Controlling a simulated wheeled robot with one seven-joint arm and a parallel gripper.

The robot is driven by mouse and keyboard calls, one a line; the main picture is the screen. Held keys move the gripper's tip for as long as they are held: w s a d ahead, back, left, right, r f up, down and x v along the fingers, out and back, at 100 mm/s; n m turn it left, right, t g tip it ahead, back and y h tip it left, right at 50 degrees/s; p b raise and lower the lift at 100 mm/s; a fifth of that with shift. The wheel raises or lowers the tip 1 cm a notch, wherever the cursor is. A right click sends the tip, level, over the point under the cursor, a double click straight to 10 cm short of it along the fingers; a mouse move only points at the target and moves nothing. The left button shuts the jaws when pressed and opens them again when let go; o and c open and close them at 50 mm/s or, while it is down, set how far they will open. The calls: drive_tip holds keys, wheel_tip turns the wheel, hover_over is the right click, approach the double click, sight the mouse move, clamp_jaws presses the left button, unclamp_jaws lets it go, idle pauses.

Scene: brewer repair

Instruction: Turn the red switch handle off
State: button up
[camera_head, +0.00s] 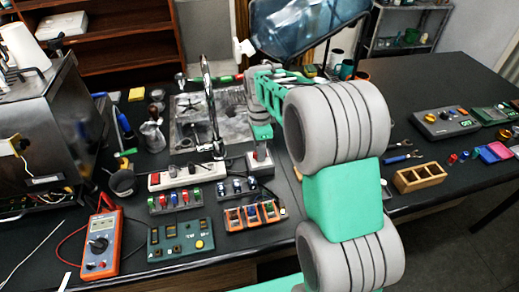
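My gripper (261,143) points down over a small pale box (260,165) just right of the sink. A small reddish part shows at its fingertips, against the box. It may be the red switch handle, but it is too small and covered to be sure, and its position cannot be read. The fingers are too small to tell whether they are open or shut on it. Other red parts are a red switch (155,178) on the white power strip (180,176) and red levers (173,199) on a green switch panel (175,209).
The sink with a tall faucet (207,95) stands left of my gripper. A smaller lever panel (237,188), an orange-framed panel (252,217), a green board (180,241) and a multimeter (101,244) lie in front. A wooden tray (419,178) lies right. The right counter has free room.

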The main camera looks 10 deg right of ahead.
clamp_jaws()
drive_tip(key=shift+n, duration=0.4)
drive_tip(key=n+b, duration=0.1)
drive_tip(key=n, duration=0.1)
drive_tip(key=shift+n, duration=0.4)
drive_tip(key=n, duration=0.4)
drive_tip(key=shift+n+b, duration=0.3)
drive_tip(key=n, duration=0.5)
drive_tip(key=shift+b, duration=0.35)
drive_tip(key=shift+n, duration=2.4)
